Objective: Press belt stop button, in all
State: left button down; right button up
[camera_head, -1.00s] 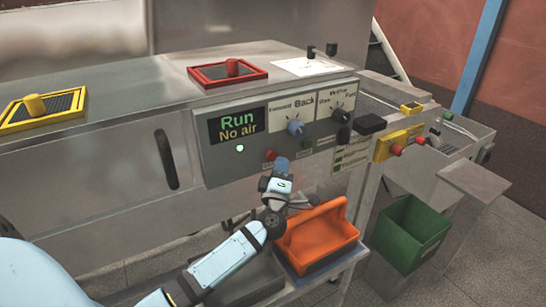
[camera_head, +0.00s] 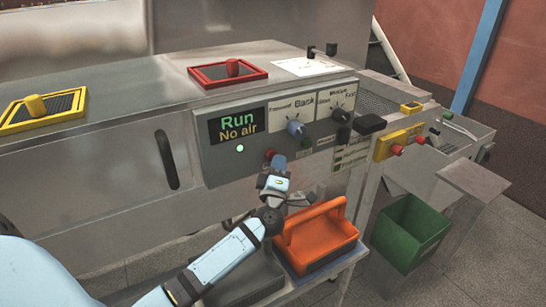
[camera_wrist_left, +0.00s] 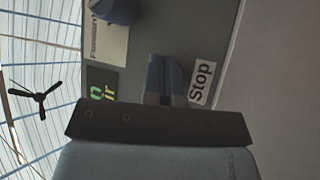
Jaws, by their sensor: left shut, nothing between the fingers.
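A red button (camera_head: 270,154) sits low on the grey control panel (camera_head: 215,171), below a display reading "Run" and "No air". My left gripper (camera_head: 279,163) is shut and empty, with its tips at the panel's lower edge, just right of and slightly below the red button. I cannot tell whether the tips touch the panel. In the left wrist view the shut fingers (camera_wrist_left: 165,80) point at the panel, beside a white "Stop" label (camera_wrist_left: 201,82). The button itself does not show there; the fingers likely cover it. My right gripper is not in view.
A blue knob (camera_head: 295,128) and a green button (camera_head: 306,143) are right of the red button. An orange carrier (camera_head: 315,237) stands below my gripper. A yellow box (camera_head: 389,145) with red buttons and a green bin (camera_head: 411,233) are farther right.

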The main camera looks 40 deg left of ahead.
pick_arm(q)
jog(key=shift+w+a, duration=0.1)
jog(key=shift+a, duration=0.15)
dwell(0.5)
jog(key=shift+s+d+p, duration=0.4)
jog(key=shift+d+p, duration=0.05)
jog(key=shift+d, duration=0.4)
jog(key=shift+d, duration=0.1)
jog(key=d, duration=0.1)
jog(key=s+d+p, duration=0.1)
jog(key=d, duration=0.1)
jog(key=s+d, duration=0.1)
jog(key=shift+d, duration=0.2)
dwell(0.6)
